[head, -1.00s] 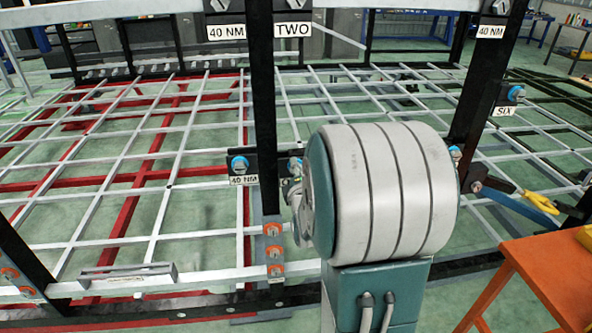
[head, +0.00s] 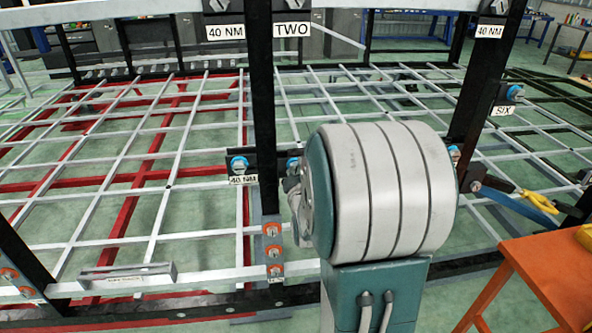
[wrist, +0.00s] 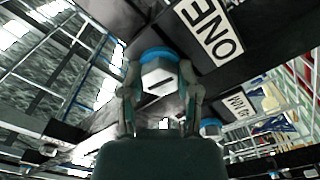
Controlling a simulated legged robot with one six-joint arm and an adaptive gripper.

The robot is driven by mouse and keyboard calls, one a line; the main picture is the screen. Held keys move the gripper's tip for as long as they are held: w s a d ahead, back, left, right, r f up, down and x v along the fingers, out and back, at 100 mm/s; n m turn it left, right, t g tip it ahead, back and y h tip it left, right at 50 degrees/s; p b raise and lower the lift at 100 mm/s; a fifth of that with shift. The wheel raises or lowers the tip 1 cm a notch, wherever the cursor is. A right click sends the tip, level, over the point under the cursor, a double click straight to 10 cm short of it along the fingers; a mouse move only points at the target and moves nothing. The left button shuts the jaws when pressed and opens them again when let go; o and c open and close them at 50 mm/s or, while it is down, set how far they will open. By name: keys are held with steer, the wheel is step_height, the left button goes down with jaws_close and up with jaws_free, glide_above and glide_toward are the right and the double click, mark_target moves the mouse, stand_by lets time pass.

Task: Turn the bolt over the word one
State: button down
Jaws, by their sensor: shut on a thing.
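The bolt (wrist: 158,76) by the word ONE has a grey hex head with a blue collar and fills the middle of the wrist view. The ONE label (wrist: 208,30) is on the dark bar just up and right of it. My gripper (wrist: 160,98) has one finger on each side of the bolt head and is shut on it.
Another blue-collared bolt (head: 238,165) sits left of the dark upright (head: 263,120), above a 40 NM label (head: 244,180). Orange-collared bolts (head: 273,250) are lower down. A SIX label (head: 503,110) is at right. An orange table (head: 530,275) stands at lower right.

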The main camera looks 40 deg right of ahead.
steer(key=m, duration=0.7)
steer(key=shift+s+f, duration=0.1)
steer(key=shift+f, duration=0.2)
steer(key=m, duration=0.6)
steer(key=shift+m, duration=0.4)
steer(key=m, duration=1)
steer(key=shift+a+r+m, duration=0.1)
steer(key=shift+m, duration=1.9)
steer(key=shift+c, duration=1.6)
jaws_free()
steer(key=shift+r, duration=0.15)
